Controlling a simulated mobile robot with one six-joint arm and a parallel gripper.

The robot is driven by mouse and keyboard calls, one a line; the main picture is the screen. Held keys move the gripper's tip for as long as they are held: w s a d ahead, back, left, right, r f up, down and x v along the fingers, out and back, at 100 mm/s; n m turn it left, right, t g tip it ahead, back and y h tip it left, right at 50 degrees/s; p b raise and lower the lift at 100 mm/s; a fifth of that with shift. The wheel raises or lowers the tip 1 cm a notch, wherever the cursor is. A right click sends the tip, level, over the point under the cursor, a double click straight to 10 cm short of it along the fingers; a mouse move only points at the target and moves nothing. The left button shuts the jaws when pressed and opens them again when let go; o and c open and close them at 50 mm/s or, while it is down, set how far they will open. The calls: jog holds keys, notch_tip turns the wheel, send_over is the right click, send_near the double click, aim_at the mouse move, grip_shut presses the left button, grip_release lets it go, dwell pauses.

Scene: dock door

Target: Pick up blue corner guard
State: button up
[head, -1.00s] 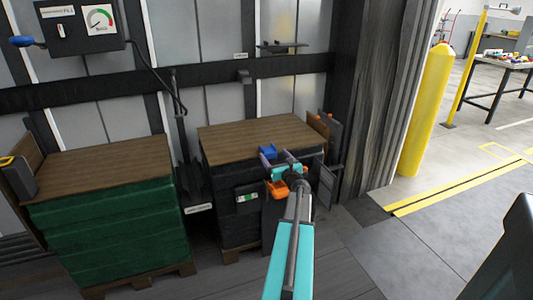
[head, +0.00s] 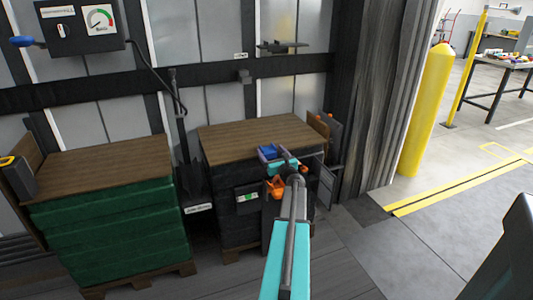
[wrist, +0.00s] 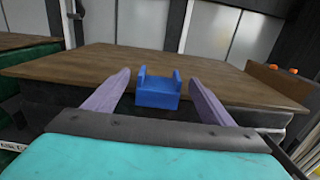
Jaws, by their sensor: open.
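The blue corner guard (wrist: 158,93) sits on the near edge of the wooden top (wrist: 215,72) of the dark pallet stack. In the wrist view it lies between and just beyond my gripper's two purple fingers, with a gap on either side. My gripper (wrist: 157,92) is open and empty. In the head view my gripper (head: 272,156) reaches over the stack's front edge, and the blue guard (head: 267,151) shows at its fingertips, partly hidden by them.
A green-wrapped pallet stack (head: 110,225) with a wooden top stands at left. An orange item (head: 276,187) hangs at the dark stack's front. A dark holder with orange-topped items (head: 324,125) is at its right corner. A yellow bollard (head: 427,110) stands farther right.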

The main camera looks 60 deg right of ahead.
aim_at(268, 150)
jog(key=shift+x, duration=2)
jog(key=shift+c, duration=0.3)
jog(key=c, duration=1.1)
